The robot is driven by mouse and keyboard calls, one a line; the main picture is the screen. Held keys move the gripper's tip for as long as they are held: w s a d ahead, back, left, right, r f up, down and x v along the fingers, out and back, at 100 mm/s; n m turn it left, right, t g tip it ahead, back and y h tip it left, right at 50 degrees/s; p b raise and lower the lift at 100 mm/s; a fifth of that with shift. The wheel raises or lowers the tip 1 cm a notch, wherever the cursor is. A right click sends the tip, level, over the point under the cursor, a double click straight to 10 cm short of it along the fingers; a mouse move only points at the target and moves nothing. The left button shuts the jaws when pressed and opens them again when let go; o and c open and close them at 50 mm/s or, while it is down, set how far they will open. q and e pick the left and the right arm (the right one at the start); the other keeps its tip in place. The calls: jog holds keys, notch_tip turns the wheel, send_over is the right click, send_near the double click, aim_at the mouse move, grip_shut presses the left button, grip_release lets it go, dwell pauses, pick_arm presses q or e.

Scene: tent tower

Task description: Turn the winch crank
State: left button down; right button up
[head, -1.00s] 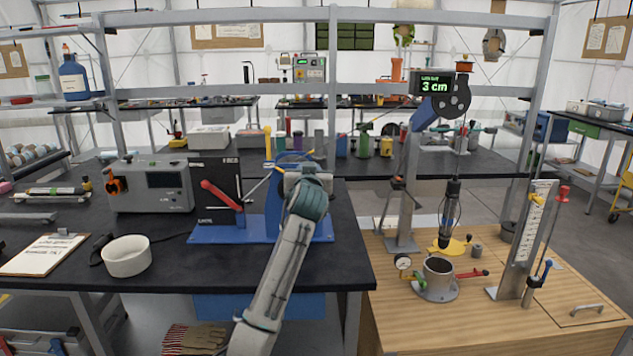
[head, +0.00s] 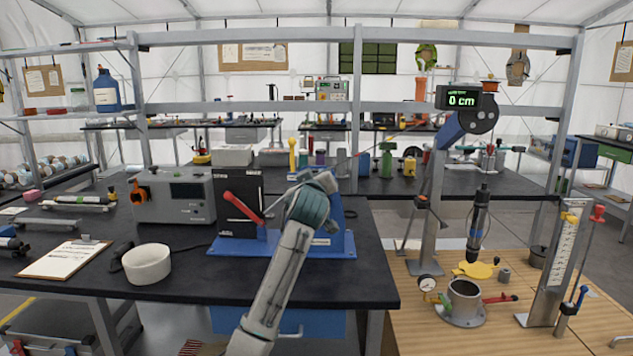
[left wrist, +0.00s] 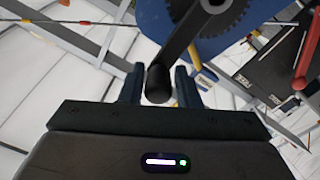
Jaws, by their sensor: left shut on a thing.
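The winch has a blue base (head: 345,240) and stands on the black workbench. In the left wrist view, its blue body and dark toothed gear (left wrist: 205,15) show at the top, with a dark crank arm (left wrist: 190,28) ending in a round handle (left wrist: 157,85). My left gripper (left wrist: 160,78) has its fingers on both sides of that handle and is shut on it. In the head view, my own wrist hides the crank and the fingers. A display (head: 461,99) on the mast reads 0 cm. A dark cylindrical tool (head: 479,215) hangs below the mast's pulley. My right gripper is out of view.
A black panel with a red lever (head: 240,206) stands left of the winch, beside a grey instrument box (head: 173,196). A white bowl (head: 147,264) and a clipboard (head: 65,259) are further left. A metal cup (head: 464,300) and gauge stand (head: 556,265) are on the wooden table.

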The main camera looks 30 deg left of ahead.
pick_arm(q)
jog(key=shift+w+f, duration=0.1)
jog(key=shift+f, duration=0.45)
jog(key=c, duration=1.3)
grip_release()
jog(key=shift+o, duration=0.2)
jog(key=shift+r, duration=0.2)
jog(key=shift+r, duration=0.1)
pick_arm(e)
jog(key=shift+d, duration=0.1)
pick_arm(q)
jog(key=shift+s+d, duration=0.3)
jog(key=shift+s, duration=0.2)
jog(key=b+v, duration=0.1)
jog(key=v, duration=0.8)
jog(key=shift+s+d, duration=0.2)
jog(key=shift+s, duration=0.15)
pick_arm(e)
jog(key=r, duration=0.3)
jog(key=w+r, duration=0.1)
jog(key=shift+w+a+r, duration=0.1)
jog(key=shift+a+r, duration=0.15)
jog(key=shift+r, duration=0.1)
